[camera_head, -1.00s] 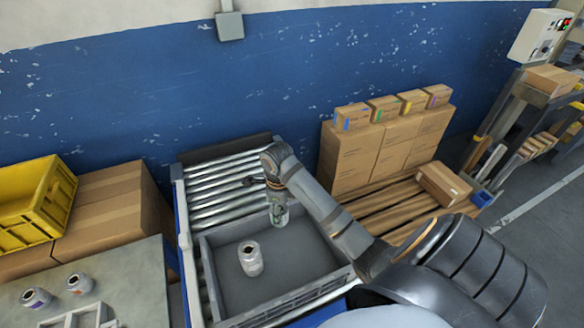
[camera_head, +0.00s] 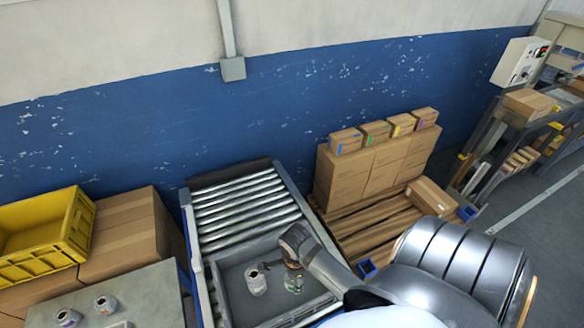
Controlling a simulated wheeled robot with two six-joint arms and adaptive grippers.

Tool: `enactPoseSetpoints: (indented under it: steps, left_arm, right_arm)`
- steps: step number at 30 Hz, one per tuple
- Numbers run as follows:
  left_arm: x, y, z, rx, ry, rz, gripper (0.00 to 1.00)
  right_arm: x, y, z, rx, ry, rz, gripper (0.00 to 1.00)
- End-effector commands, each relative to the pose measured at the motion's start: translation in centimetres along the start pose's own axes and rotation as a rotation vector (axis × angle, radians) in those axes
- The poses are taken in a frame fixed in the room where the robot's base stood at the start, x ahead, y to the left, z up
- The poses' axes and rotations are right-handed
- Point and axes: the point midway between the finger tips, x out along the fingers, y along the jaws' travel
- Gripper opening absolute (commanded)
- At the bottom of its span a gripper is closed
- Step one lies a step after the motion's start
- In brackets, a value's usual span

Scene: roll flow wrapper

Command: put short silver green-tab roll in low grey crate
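The low grey crate (camera_head: 238,312) sits on the near end of the roller conveyor. A short silver roll with green on its side (camera_head: 294,283) is inside it, towards the right; it looks upright. My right gripper (camera_head: 290,266) is directly above and behind this roll, inside the crate's outline. Its fingers are small and partly hidden by my arm, so I cannot tell whether they touch the roll. Another silver roll (camera_head: 256,282) stands upright in the crate to the left, apart from the green-marked one. My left gripper is out of view.
The roller conveyor (camera_head: 245,208) is bare behind the crate. A grey table (camera_head: 140,290) at left holds two rolls (camera_head: 106,304) (camera_head: 68,318). A yellow crate (camera_head: 45,235) and cartons (camera_head: 130,240) stand behind it. Stacked boxes (camera_head: 365,170) stand on a pallet at right.

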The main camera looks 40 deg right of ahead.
Motion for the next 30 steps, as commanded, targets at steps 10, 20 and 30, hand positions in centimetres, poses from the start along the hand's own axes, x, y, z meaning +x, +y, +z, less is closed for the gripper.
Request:
enactPoseSetpoints:
  steps: [10, 20, 30]
  left_arm:
    - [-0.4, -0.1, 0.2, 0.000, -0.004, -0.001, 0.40]
    - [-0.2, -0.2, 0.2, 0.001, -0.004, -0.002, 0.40]
    - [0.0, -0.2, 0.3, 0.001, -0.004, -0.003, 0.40]
  right_arm:
    - [6.0, -6.6, -2.5, 0.004, -0.001, 0.002, 0.15]
    - [8.2, -7.8, -3.0, 0.004, -0.003, 0.004, 0.15]
    - [10.5, -7.7, -2.9, 0.001, -0.003, 0.002, 0.15]
